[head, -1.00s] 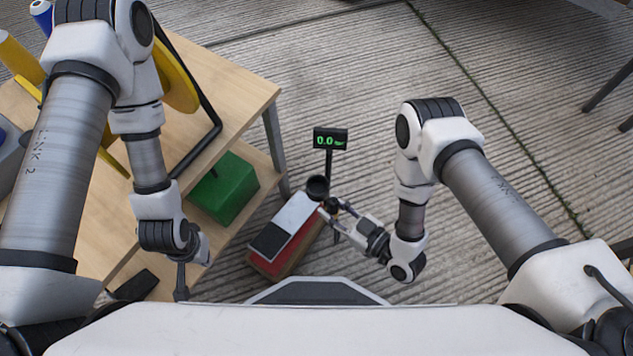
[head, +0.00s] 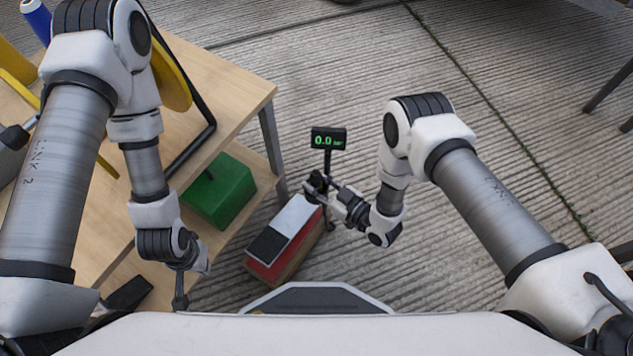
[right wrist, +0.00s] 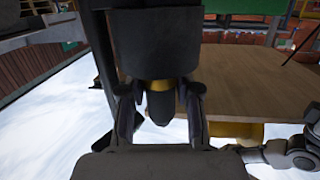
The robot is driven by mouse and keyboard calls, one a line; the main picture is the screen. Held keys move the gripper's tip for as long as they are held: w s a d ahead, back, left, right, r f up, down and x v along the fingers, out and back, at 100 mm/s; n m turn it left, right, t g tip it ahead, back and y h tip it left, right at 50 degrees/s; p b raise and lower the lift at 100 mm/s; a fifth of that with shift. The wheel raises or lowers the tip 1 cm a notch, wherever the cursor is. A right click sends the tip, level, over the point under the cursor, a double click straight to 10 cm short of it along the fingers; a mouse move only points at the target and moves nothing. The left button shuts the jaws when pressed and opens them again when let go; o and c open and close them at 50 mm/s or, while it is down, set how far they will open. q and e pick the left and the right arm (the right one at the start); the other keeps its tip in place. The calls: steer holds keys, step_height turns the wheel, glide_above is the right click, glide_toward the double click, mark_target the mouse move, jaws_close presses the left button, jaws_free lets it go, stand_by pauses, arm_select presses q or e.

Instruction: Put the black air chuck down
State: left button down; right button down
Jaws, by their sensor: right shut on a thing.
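My right gripper (head: 318,188) is shut on the black air chuck (right wrist: 160,106), whose dark body shows between the fingers in the right wrist view, with a brass-yellow band above it. In the head view the gripper is at the dark round cup below the gauge and covers most of it. I cannot tell whether the chuck is inside the cup or just beside it. The gauge (head: 328,138) reads 0.0 in green on a thin black post. My left gripper (head: 180,302) hangs by the bench's front, its fingers too small to read.
A red box with a white and black top (head: 284,236) stands below the gauge. A green box (head: 220,192) sits on the lower shelf of the wooden bench (head: 232,92) at left. Concrete floor (head: 440,60) is open behind and to the right.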

steer(key=shift+f+b, duration=0.5)
steer(key=shift+f, duration=0.1)
steer(key=c, duration=1.1)
jaws_free()
steer(key=shift+s+f, duration=0.1)
steer(key=shift+s, duration=0.05)
steer(key=shift+r, duration=0.2)
steer(key=shift+r+p, duration=0.45)
steer(key=shift+p, duration=0.15)
steer(key=p+v, duration=0.1)
steer(key=v, duration=1.1)
steer(key=shift+p, duration=0.4)
